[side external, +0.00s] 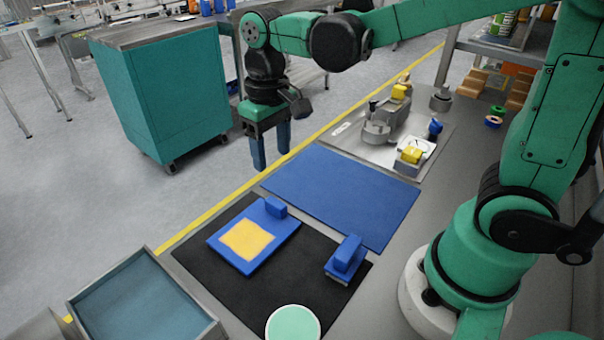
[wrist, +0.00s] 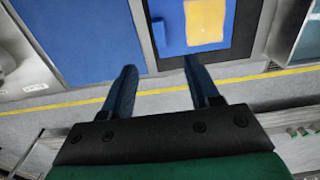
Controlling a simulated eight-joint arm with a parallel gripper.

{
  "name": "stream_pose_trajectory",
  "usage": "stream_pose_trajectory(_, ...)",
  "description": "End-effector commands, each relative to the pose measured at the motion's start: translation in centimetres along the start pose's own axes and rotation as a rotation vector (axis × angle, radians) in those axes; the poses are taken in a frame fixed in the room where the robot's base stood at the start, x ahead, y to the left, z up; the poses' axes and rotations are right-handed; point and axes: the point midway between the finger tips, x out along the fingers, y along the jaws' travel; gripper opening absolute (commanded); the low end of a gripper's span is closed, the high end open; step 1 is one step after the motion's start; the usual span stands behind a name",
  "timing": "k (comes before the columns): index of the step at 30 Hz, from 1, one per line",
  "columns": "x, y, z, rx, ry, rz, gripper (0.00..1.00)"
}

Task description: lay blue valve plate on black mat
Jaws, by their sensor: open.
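A flat blue valve plate (side external: 227,248) with a yellow square and a small blue block at one end lies on the black mat (side external: 205,287). In the wrist view the plate (wrist: 173,41) shows at the top right, on the dark mat (wrist: 246,28). A smaller blue piece with a raised block (side external: 345,258) sits near the black mat's right edge. My gripper (side external: 271,158) is open and empty, pointing down. It is apart from the plate, near the table's far edge by the yellow line. Its two fingers (wrist: 161,70) show apart in the wrist view.
A bare blue mat (side external: 345,195) lies beside the black mat. Beyond it a metal tray holds a grey fixture (side external: 385,122) and yellow-topped parts. A grey-blue bin (side external: 135,300) stands front left, and a round pale green item (side external: 292,323) sits in front. A teal cabinet (side external: 165,95) stands behind.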

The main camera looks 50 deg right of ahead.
Motion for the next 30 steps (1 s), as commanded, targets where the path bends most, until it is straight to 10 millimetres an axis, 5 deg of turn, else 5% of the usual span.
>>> stream_pose_trajectory(12, -2.0, 0.9, 1.6, 0.002, 0.166, -0.009, 0.55)
stream_pose_trajectory(21, -1.4, 2.6, 4.0, 0.0, 0.53, -0.001, 0.55)
stream_pose_trajectory(30, -1.1, 2.9, 4.3, -0.002, 0.623, 0.007, 0.55)
